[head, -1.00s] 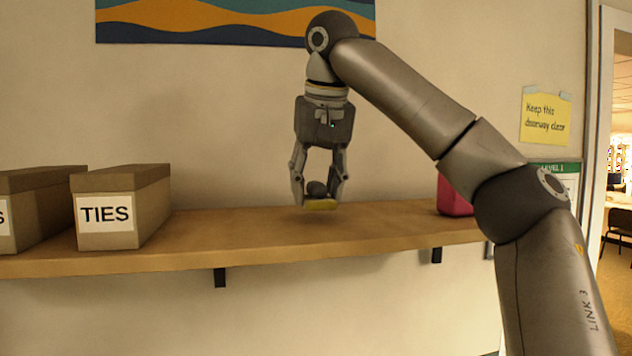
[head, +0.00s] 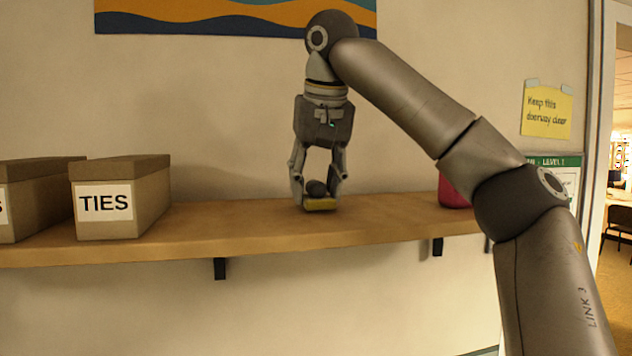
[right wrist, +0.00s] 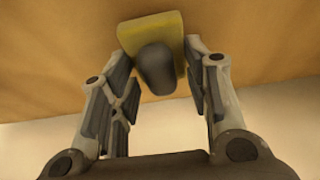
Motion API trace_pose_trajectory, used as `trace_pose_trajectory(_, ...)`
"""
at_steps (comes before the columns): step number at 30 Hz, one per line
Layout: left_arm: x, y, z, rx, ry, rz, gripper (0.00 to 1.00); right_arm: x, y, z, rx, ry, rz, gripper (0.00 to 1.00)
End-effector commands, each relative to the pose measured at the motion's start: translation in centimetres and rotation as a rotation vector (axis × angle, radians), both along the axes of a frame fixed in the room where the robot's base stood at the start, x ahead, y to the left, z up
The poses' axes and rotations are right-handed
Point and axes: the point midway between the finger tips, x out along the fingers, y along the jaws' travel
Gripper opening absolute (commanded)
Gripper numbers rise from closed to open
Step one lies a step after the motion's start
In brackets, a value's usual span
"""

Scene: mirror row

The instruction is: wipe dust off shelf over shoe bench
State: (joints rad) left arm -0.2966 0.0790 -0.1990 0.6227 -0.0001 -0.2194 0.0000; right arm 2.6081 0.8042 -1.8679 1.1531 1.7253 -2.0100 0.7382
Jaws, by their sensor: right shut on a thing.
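The wooden shelf (head: 240,231) runs across the wall on black brackets. My right gripper (head: 319,195) points down over the middle of the shelf, shut on a yellow pad with a dark rounded knob (head: 320,205). The pad is at the shelf top near its front edge and looks to be touching it. In the right wrist view the knob (right wrist: 156,68) is between the fingers, with the yellow pad beneath it against the shelf (right wrist: 60,60). No separate dust can be made out. The shoe bench and my left gripper are not in view.
A box labelled TIES (head: 122,197) and another box (head: 30,195) stand on the shelf's left part. A pink-red object (head: 452,192) stands at the right, partly behind my arm. The shelf between is clear. A yellow note (head: 547,110) hangs by the doorway.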

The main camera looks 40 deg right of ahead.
Motion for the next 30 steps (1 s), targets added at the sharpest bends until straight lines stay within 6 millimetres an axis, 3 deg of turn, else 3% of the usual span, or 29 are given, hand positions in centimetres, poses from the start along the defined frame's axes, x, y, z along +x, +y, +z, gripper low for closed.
trace_pose_trajectory(11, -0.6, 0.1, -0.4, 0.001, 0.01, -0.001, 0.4, -0.1, 0.0, -0.5, 0.001, -0.001, -0.001, 0.25)
trace_pose_trajectory(30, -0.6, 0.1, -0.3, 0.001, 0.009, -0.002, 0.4, -3.4, 1.8, -0.5, -0.001, -0.003, 0.001, 0.25)
